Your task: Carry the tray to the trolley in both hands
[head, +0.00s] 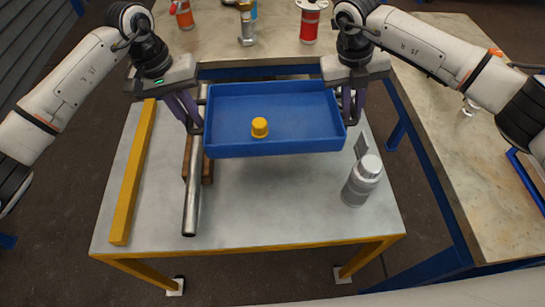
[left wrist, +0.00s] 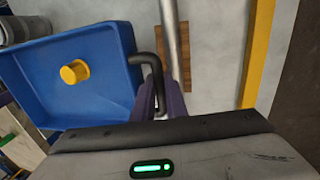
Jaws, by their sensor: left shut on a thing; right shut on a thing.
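The blue tray (head: 272,146) is level over a grey-topped table, with a yellow knob-like piece (head: 260,127) inside. The tray's left side and a bent black handle (left wrist: 150,66) show in the left wrist view. My left gripper (head: 194,122) is shut on the handle at the tray's left end. My right gripper (head: 349,112) is shut at the tray's right end, its grip partly hidden. The tray seems to be above the tabletop, but the gap is hard to judge. I cannot tell which stand is the trolley.
The grey tabletop (head: 270,215) with a yellow frame holds a yellow bar (head: 132,175), a metal pipe (head: 192,190) on a brown block, and a grey bottle (head: 362,182). Worktables stand behind and at right (head: 480,185); a red cylinder (head: 309,22) stands behind.

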